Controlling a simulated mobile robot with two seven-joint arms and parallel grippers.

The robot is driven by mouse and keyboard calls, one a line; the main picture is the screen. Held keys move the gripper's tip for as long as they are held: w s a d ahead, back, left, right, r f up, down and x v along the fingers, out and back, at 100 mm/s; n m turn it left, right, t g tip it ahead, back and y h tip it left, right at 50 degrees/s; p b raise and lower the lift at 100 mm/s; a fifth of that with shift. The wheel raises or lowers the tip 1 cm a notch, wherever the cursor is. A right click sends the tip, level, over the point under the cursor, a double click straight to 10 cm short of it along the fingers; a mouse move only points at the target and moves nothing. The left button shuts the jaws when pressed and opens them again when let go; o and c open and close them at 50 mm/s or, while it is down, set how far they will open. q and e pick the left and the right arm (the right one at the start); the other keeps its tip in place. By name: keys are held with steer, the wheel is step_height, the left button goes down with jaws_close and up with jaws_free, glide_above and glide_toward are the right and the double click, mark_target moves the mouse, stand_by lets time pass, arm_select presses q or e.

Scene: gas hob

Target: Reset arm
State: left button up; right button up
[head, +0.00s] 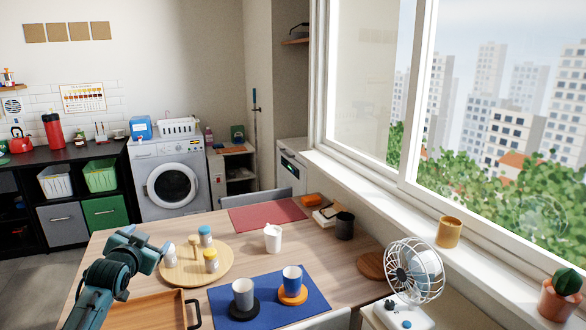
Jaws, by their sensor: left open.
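My left arm reaches in from the bottom left. Its gripper (156,246) is open and empty, above the left part of the wooden table (130,300). It overlaps the left edge of a round wooden board (186,281) in the picture; the height between them is hard to tell. My right gripper does not show.
A wooden tray (150,312) with a dark handle lies near the arm. A blue mat (313,290) holds a grey cup (243,293) and a blue cup (291,279) on coasters. A white cup (272,238) stands mid-table. A fan (415,270) is at right.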

arm_select(q)
steer(key=s+d+f+g+h, duration=0.1)
steer(key=s+d+f+h, duration=0.1)
steer(key=s+d+f, duration=0.55)
steer(key=s+d+f+g+h, duration=0.1)
steer(key=s+d+f, duration=0.4)
steer(key=s+f, duration=0.5)
steer(key=s+d+f+g, duration=0.1)
steer(key=s+d+f, duration=0.1)
steer(key=s, duration=0.5)
steer(key=s+d+f+n+g+h, duration=0.1)
steer(key=s+d, duration=0.2)
steer(key=s, duration=0.4)
steer(key=s+d+f+h, duration=0.1)
steer(key=s+d+f, duration=0.1)
steer(key=s, duration=0.5)
steer(key=shift+s+d+f+n+g, duration=0.3)
steer(key=shift+d+f+g, duration=0.1)
steer(key=shift+d, duration=0.45)
